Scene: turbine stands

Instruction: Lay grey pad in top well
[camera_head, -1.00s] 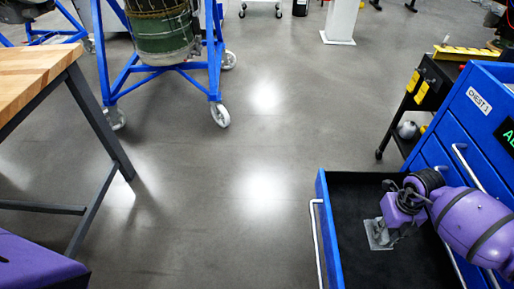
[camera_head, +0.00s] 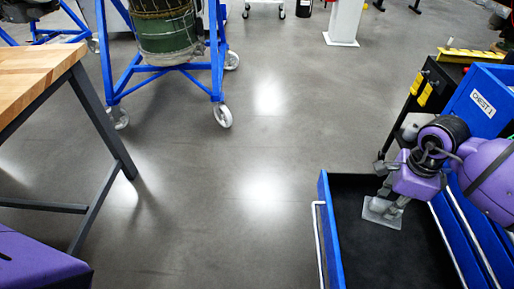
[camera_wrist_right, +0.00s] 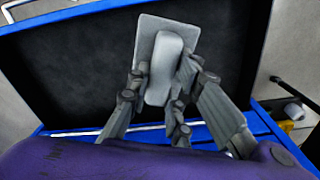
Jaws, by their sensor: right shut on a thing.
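The grey pad (camera_head: 380,212) is a thin flat plate with a thick raised grip block in its middle. It is over the black-lined floor of the open blue drawer (camera_head: 333,240); I cannot tell how high above the floor it is. My right gripper (camera_head: 388,197) is shut on the pad. In the right wrist view the fingers (camera_wrist_right: 160,88) sit on both sides of the grip block, and the plate of the pad (camera_wrist_right: 150,32) sticks out beyond them. I cannot make out a top well. My left gripper is not in view.
The blue drawer chest (camera_head: 480,105) stands at the right, with a black cart (camera_head: 412,118) behind it. A wooden-topped table (camera_head: 35,75) is at the left. A blue wheeled stand (camera_head: 105,60) holds a green drum-like part (camera_head: 165,35). The floor between is clear.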

